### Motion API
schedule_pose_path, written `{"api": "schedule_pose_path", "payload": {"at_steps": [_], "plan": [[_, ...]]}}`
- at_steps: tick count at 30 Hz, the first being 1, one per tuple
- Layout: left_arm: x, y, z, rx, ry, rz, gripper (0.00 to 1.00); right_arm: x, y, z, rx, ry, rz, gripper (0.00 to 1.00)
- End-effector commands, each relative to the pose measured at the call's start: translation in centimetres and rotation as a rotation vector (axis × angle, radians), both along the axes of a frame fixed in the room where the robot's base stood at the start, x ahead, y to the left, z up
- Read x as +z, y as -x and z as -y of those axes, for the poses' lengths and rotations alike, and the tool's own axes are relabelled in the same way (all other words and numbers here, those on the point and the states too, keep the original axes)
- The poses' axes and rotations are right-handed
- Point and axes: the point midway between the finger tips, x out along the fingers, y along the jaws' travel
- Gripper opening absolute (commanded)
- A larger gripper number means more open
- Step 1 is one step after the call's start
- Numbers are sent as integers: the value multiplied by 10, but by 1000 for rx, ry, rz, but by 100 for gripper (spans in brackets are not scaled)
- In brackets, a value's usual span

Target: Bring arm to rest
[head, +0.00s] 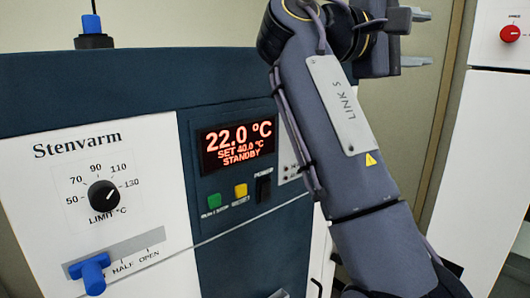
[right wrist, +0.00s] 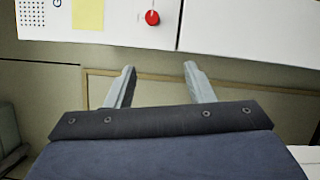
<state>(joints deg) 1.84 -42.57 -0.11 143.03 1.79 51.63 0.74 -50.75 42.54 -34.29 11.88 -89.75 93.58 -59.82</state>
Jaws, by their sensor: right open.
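My right arm rises across the right half of the head view, its grey link marked "LINK 5". My right gripper (head: 420,40) is at the top, its two grey fingers apart and pointing right. In the right wrist view the gripper (right wrist: 160,69) shows with its fingers spread and nothing between them. My left gripper is not in view.
A Stenvarm unit (head: 77,146) stands at left with a lit display (head: 237,144) reading 22.0 °C, SET 40.0 °C, STANDBY. It has a black limit knob (head: 104,195) and a blue lever (head: 91,272). A white cabinet with a red knob (head: 510,33) stands at right.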

Motion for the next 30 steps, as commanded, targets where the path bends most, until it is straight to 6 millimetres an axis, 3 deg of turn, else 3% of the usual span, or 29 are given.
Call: {"api": "schedule_pose_path", "payload": {"at_steps": [5,11,14,17,19,22,25,30], "plan": [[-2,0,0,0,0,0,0,-18,-19,27,30,-52,-35,49],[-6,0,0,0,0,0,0,-58,-45,73,87,-161,-87,49],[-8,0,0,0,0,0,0,-90,-57,101,126,-252,-116,49],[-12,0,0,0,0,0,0,-137,-64,133,178,-391,-139,49],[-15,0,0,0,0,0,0,-180,-62,153,220,-523,-148,49],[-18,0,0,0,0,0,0,-237,-49,167,265,-713,-141,49],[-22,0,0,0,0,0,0,-293,-24,167,294,-916,-119,49],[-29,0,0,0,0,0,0,-385,45,134,290,-1303,-38,49]]}}
